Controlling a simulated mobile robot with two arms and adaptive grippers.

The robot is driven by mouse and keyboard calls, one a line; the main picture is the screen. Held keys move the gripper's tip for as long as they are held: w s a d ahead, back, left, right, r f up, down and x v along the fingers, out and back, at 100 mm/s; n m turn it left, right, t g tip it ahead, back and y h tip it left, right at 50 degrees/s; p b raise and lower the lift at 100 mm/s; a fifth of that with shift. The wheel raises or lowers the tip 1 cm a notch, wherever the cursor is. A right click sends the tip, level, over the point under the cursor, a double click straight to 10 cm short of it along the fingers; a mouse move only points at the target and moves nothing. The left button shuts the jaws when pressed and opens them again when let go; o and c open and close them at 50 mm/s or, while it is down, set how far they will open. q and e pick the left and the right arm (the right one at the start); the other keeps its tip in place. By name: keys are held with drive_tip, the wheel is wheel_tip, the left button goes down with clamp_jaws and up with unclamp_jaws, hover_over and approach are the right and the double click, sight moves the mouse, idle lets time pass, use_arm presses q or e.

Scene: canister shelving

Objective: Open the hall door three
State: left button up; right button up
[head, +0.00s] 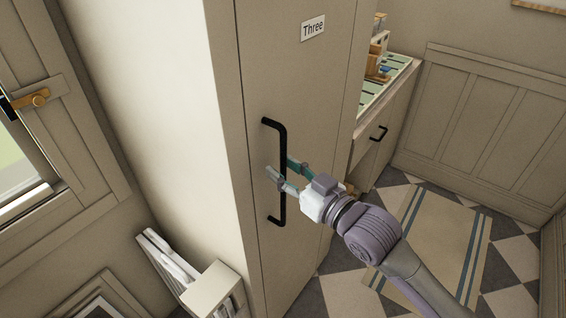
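The tall beige door (290,80) carries a white label (312,28) reading "Three" and looks closed. Its black vertical bar handle (281,150) is near the door's left edge. My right gripper (280,167) is at the middle of the handle, with its fingers apart. One finger shows on the left side of the bar and the other on the right, so the bar appears between them. There is a visible gap around the bar; whether a finger touches it I cannot tell. My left gripper is not in view.
A low cabinet (376,152) with a black handle and items on its top stands to the right of the door. A striped rug (428,238) lies on the checkered floor. White boards (167,262) stand at lower left, near a window frame (62,88).

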drive_tip(key=shift+w+a, duration=0.25)
clamp_jaws()
idle(0.3)
